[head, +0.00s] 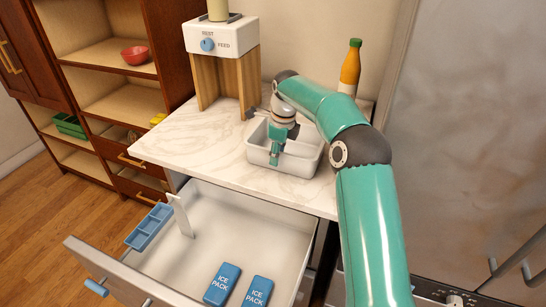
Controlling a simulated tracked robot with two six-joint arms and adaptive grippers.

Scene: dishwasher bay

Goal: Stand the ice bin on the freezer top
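The ice bin (299,162) is a pale grey-white open tub. It appears upright on the marble-patterned freezer top (205,147), towards its right side. Whether its base rests fully on the surface is hard to see. My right gripper (276,152) points down at the bin's near left part, with its teal fingers overlapping the rim and near wall. The view is too small to tell whether the fingers are closed on the wall. My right arm hides part of the bin's far side. My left gripper is not in view.
Below, the freezer drawer (210,225) is pulled out, holding two blue ice packs (222,284) (257,291), a blue tray (149,227) and a white upright divider (181,215). A dispenser (222,48) and an orange bottle (350,68) stand behind. The top's left front is clear.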

